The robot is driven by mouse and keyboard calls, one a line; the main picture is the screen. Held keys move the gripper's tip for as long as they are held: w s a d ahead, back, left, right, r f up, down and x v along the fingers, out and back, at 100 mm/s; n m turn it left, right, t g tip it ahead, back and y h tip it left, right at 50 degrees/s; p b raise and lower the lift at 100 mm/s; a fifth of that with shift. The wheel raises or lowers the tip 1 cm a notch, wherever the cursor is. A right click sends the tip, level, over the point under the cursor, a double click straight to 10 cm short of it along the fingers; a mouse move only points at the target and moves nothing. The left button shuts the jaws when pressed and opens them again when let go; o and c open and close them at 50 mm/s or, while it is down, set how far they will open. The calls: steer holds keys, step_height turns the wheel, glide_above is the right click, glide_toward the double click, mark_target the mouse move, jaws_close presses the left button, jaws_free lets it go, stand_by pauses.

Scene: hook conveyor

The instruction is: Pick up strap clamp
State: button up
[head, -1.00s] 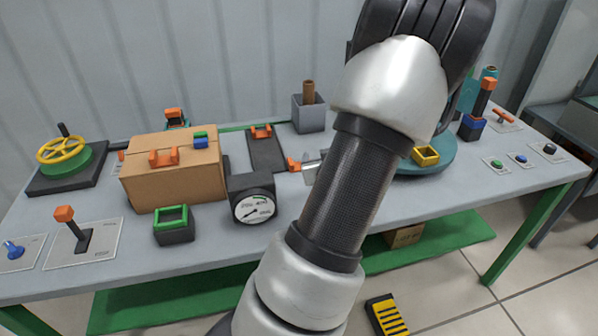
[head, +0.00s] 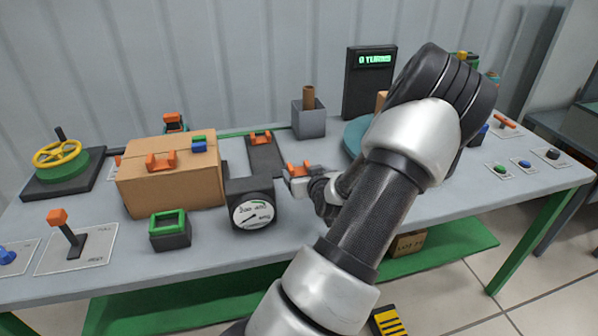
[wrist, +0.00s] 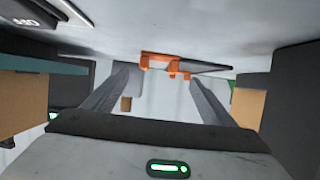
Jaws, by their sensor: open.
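Several orange U-shaped clamps show, and I cannot tell by look which is the strap clamp. One orange clamp (head: 298,169) is at my gripper, right of the dark pad. A second orange clamp (head: 261,137) sits on the pad's far part, and a third (head: 161,160) on the cardboard box. My gripper (head: 297,184) is open and low over the table, beside the nearest clamp. In the wrist view, orange clamp parts (wrist: 160,60) appear ahead of the spread fingers (wrist: 158,77), near their tips. No grip on them shows.
A black gauge (head: 252,205) and the cardboard box (head: 185,188) stand left of my gripper. A grey bin (head: 308,120) with a brown peg is behind, and a teal turntable (head: 354,138) is to the right. The dark pad (head: 266,157) lies behind the gauge.

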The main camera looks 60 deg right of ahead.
mark_target(301, 174)
steer(key=x, duration=0.5)
steer(key=shift+w+d, duration=0.15)
steer(key=shift+d, duration=0.25)
steer(key=c, duration=1.1)
